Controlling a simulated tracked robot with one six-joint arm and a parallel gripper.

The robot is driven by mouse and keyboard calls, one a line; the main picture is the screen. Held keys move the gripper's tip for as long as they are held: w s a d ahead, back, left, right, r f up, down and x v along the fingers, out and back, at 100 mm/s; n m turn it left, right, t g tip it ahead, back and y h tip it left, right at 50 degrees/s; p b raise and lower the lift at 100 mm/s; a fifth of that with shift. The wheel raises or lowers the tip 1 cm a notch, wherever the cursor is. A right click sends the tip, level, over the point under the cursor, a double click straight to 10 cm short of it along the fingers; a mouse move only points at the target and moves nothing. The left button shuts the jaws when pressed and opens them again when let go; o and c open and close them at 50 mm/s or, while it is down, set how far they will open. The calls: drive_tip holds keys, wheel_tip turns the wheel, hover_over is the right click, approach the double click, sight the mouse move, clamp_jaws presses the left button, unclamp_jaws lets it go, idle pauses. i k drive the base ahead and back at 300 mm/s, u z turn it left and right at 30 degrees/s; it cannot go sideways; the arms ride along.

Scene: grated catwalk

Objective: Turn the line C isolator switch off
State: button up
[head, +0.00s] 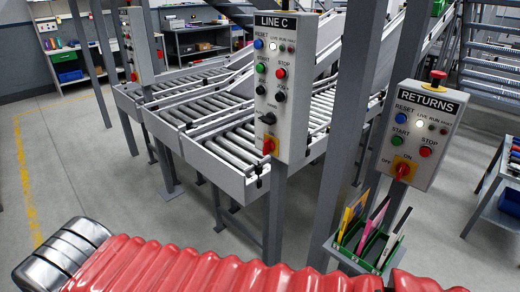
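The line C box (290,95) is a grey panel on a post in the middle of the head view, labelled "LINE C". Its isolator switch (268,146) is a red rotary handle on a yellow plate at the panel's bottom. The handle looks roughly upright, but its on/off marks are too small to read. Above it are a black selector (268,118), a green button (260,68), a red STOP button (281,73) and a blue RESET button (258,44). A lamp beside RESET looks lit white.
The RETURNS panel (422,130), with its own red rotary switch (402,171), stands to the right. A green holder (365,248) with pens or tools sits below it. Grey posts flank line C. Roller conveyors (225,150) lie behind. Another similar panel (138,45) is at upper left.

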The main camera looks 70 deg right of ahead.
sight(268, 145)
drive_tip(key=u, duration=0.05)
drive_tip(key=i, duration=1)
drive_tip(key=z, duration=0.05)
